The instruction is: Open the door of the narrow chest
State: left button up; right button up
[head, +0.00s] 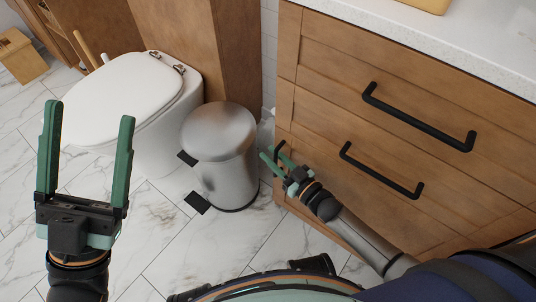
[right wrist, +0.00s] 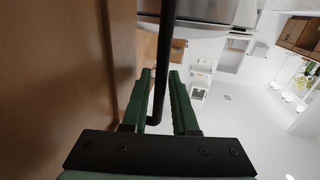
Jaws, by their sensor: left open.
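A wooden cabinet (head: 330,62) with drawer fronts and black bar handles fills the right side of the head view. Which part of it is the narrow chest I cannot tell for sure. A small black handle (head: 279,147) shows at its lower left edge, partly hidden by my right gripper (head: 276,164). In the right wrist view a black bar (right wrist: 160,85) runs between the two green fingers, with a gap showing on the right side. The wooden front (right wrist: 60,80) is at the left there. My left gripper (head: 88,155) is open and empty, over the floor.
A steel pedal bin (head: 222,160) stands close to the left of my right gripper. A white toilet (head: 120,100) and a wooden panel (head: 190,50) are behind it. Two longer handles, upper (head: 418,118) and lower (head: 380,172), stick out above my right forearm. Marble floor (head: 160,235) is free in front.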

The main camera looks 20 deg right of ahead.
jog(key=shift+x, duration=0.9)
jog(key=shift+c, duration=0.2)
grip_shut()
dwell(0.7)
